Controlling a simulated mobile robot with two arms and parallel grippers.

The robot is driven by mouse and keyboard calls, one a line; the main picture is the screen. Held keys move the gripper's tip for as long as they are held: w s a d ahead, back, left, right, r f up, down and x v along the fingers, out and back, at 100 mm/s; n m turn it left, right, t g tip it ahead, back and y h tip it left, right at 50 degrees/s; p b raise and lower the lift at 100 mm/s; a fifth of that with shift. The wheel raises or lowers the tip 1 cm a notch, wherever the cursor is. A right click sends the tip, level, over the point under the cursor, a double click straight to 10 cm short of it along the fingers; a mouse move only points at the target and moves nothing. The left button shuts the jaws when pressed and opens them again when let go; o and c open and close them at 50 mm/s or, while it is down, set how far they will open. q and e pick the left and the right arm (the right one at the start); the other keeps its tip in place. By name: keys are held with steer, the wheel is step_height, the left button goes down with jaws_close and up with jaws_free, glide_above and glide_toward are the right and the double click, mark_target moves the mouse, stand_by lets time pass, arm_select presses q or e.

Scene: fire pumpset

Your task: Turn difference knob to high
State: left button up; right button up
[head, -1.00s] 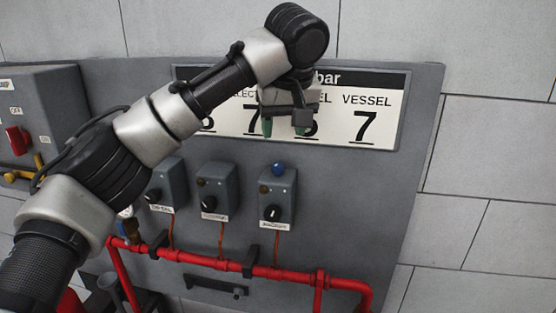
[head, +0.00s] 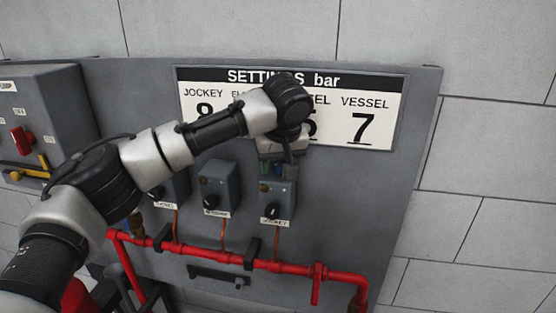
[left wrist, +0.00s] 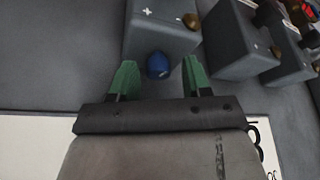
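A blue knob (left wrist: 157,65) sits on the top of the rightmost grey switch box (head: 276,200). The box top also carries a white plus mark (left wrist: 147,12) and a brass-coloured knob (left wrist: 191,21). My left gripper (left wrist: 158,78) is open, with one green finger on each side of the blue knob and visible gaps. In the head view the left gripper (head: 278,167) points down just above this box, mostly hiding the blue knob. Whether the fingertips reach below the knob, I cannot tell. My right gripper is not in view.
Two similar boxes stand to the left, the nearer one (head: 219,187) beside the right box. A black dial (head: 273,211) is on the box front. A settings sign (head: 345,95) hangs behind my gripper. A red pipe (head: 220,263) runs below the boxes.

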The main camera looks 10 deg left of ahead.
arm_select(q)
steer(key=c, duration=0.8)
steer(key=shift+m, duration=0.4)
steer(key=m+h, duration=0.1)
steer(key=m, duration=0.1)
steer(key=m+h, duration=0.1)
steer(key=m, duration=0.2)
steer(key=shift+a+m+h, duration=0.15)
steer(key=shift+m+h, duration=0.15)
steer(key=m+h, duration=0.1)
steer(key=m, duration=0.2)
steer(key=m+h, duration=0.1)
steer(key=m, duration=0.1)
steer(key=shift+a+m, duration=0.15)
steer(key=shift+m, duration=0.25)
steer(key=o, duration=0.7)
steer(key=shift+o, duration=1.3)
steer(key=shift+a, duration=0.15)
